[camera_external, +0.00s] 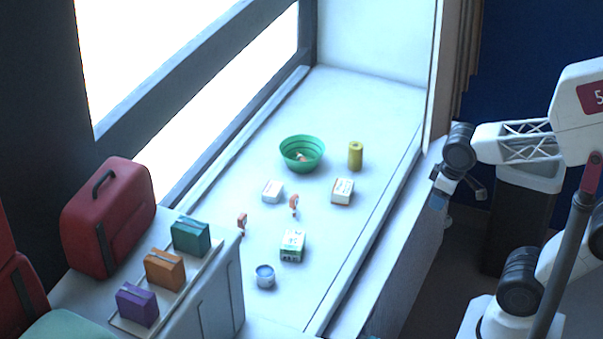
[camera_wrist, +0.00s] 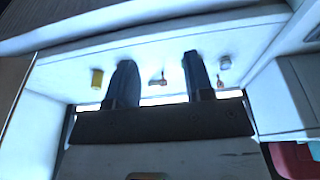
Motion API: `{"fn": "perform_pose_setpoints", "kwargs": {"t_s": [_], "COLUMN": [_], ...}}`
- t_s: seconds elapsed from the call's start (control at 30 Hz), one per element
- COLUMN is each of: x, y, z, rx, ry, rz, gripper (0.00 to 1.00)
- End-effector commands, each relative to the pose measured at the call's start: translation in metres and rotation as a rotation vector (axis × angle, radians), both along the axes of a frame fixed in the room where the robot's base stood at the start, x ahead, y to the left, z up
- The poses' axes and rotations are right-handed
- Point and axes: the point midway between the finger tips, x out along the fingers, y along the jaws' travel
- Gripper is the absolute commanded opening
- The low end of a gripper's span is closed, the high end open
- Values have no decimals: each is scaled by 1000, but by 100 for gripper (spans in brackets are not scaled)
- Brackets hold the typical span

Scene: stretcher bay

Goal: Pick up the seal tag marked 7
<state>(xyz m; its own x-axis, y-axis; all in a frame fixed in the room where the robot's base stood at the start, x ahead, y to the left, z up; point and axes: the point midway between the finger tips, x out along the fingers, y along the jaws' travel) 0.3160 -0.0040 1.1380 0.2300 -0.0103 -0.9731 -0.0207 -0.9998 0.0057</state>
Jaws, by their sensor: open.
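Two small orange-red tags stand on the pale counter (camera_external: 330,110): one tag near the middle (camera_external: 294,204), one further left (camera_external: 242,222). A third small pinkish-orange piece (camera_external: 302,156) lies in the green bowl (camera_external: 290,162). No number is readable on any of them, so I cannot tell which is marked 7. My gripper (camera_external: 462,189) is open and empty, to the right of the counter and well apart from the tags. In the wrist view its two dark fingers (camera_wrist: 158,60) are spread, with a small orange-red piece (camera_wrist: 163,76) seen between them at a distance.
On the counter are a yellow can (camera_external: 355,156), white boxes (camera_external: 342,191) (camera_external: 272,191), a green-and-white box (camera_external: 292,245) and a small blue-topped cup (camera_external: 265,276). A red case (camera_external: 108,218) and coloured boxes (camera_external: 164,269) stand at left. A dark bin (camera_external: 518,225) is beside my arm.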

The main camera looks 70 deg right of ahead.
Motion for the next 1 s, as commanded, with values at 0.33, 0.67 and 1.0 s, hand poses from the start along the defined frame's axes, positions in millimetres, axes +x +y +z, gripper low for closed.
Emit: {"fn": "perform_pose_setpoints", "kwargs": {"t_s": [0.33, 0.67, 1.0], "x": [0, 19, 91], "y": [0, 1, 6], "z": [0, 6, 22], "rx": [0, 13, 58], "ry": [0, 8, 38], "rz": [0, -50, -247], "gripper": [49, 49, 49]}}
